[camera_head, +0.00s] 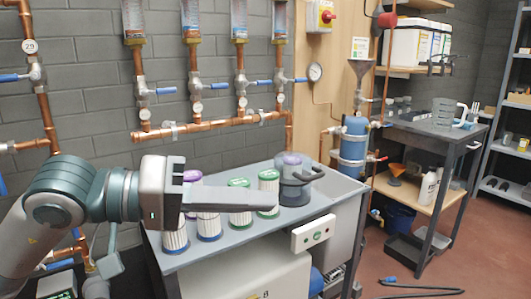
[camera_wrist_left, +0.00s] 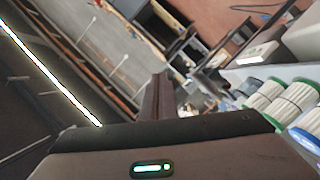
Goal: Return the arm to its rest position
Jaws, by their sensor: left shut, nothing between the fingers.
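My left gripper (camera_head: 232,198) reaches in from the left in the head view, above the grey bench top. Its fingers are shut together with nothing between them and point to the right. In the left wrist view the shut fingers (camera_wrist_left: 157,98) stick out past the gripper body. The arm is bent and raised at the left of the head view. The right gripper is not in view.
Several white filter cartridges (camera_head: 240,216) with green or purple caps stand on the bench (camera_head: 330,190), just beyond and below my left gripper. Copper pipes with blue valves (camera_head: 144,92) line the wall.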

